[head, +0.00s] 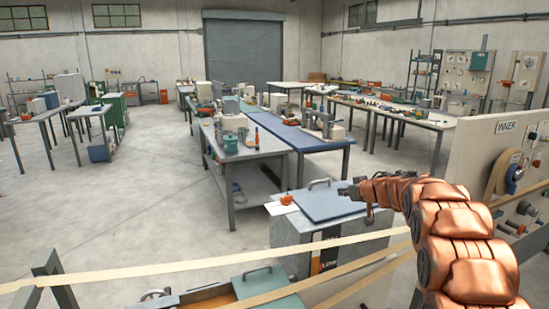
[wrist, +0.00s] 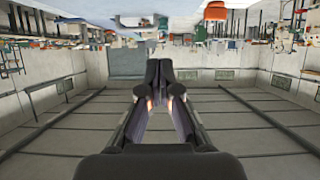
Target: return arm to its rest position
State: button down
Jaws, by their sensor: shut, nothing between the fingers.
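My arm (head: 455,235), covered in copper-coloured padded segments, reaches in from the lower right of the head view and stretches left. My gripper (head: 349,192) is at its far end, small and dark, in front of the blue lid of a grey cabinet. In the wrist view the two dark fingers of my gripper (wrist: 166,72) meet at their tips, with nothing between them. That view is upside down, with the ceiling below and the benches along the top.
A grey cabinet (head: 340,242) with a blue lid (head: 325,203) and a small orange object (head: 287,199) stands below my gripper. Pale strips (head: 200,262) cross the foreground. A board labelled INNER (head: 480,150) stands right of my arm. Open floor (head: 130,215) lies left.

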jog(key=s+d+r+m+t+h, duration=0.2)
jog(key=s+d+r+m+h, duration=0.25)
jog(key=r, duration=0.45)
jog(key=s+d+m+g+h+b, duration=0.1)
jog(key=s+d+g+h, duration=0.15)
jog(key=s, duration=0.45)
jog(key=s+d+m+g+h, duration=0.1)
jog(key=s+d+h, duration=0.25)
jog(key=s, duration=0.35)
jog(key=s+a+f+g+y, duration=0.2)
jog(key=s+a+f+g, duration=0.2)
jog(key=s, duration=1.1)
jog(key=s+a+f+n+g+y, duration=0.1)
jog(key=s+a+f+g, duration=0.3)
jog(key=s, duration=1.2)
jog(key=s+a+f+n+g+y, duration=0.1)
jog(key=s+a+f+g+y, duration=0.2)
jog(key=s+a+f, duration=0.5)
jog(key=s+f+g+b, duration=0.1)
jog(key=s+f, duration=0.1)
jog(key=s, duration=0.6)
